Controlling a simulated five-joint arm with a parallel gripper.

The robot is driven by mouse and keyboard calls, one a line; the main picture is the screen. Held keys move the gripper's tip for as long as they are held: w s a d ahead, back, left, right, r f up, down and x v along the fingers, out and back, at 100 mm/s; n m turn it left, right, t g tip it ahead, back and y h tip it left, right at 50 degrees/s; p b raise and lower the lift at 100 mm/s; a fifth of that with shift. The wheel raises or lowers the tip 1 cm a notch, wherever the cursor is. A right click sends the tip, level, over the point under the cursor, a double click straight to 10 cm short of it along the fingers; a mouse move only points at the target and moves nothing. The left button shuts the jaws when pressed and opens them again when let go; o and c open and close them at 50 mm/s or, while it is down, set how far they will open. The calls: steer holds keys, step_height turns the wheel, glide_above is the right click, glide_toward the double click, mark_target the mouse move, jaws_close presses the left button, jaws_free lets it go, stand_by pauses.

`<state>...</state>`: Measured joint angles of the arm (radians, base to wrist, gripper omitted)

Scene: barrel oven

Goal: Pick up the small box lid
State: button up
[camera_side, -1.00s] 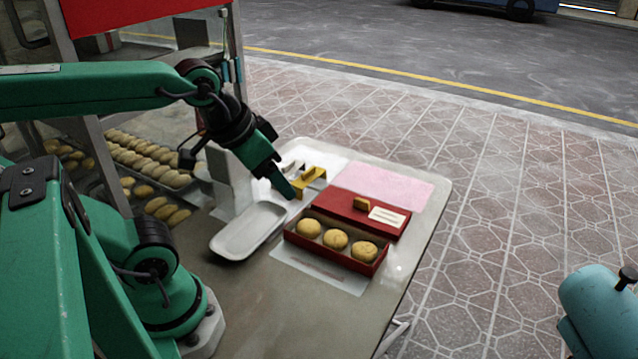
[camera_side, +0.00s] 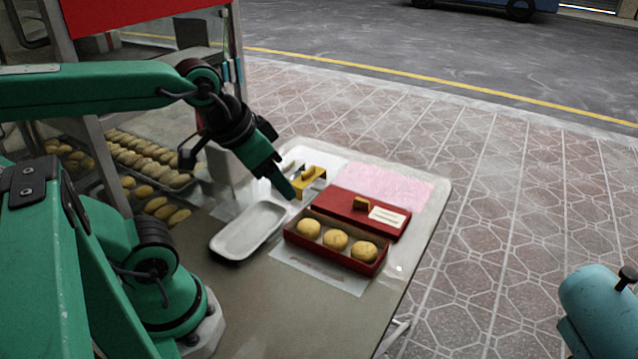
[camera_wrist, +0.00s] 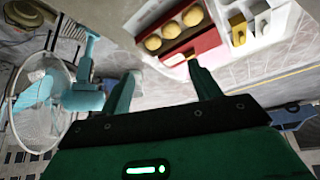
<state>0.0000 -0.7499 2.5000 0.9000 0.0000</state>
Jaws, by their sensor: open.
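The small box lid (camera_side: 335,201) is red, with a yellow knob and a white label. It lies flat on the table behind the open red box (camera_side: 300,238), which holds three round cakes. In the wrist view the lid (camera_wrist: 205,42) shows at the top, beside the box and beyond my fingertips. My gripper (camera_side: 287,190) is tilted down, left of the lid and close to the yellow brackets. In the wrist view both fingers of my gripper (camera_wrist: 163,73) stand apart with nothing between them.
A white tray (camera_side: 231,248) lies left of the box. Yellow brackets (camera_side: 309,183) stand behind it, left of the lid. A pink sheet (camera_side: 385,184) lies behind the lid. The glass case with pastries (camera_side: 140,150) is at the left. The table's right edge is near.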

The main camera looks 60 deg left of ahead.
steer(key=shift+o, duration=0.2)
steer(key=o, duration=0.8)
steer(key=shift+w, duration=0.1)
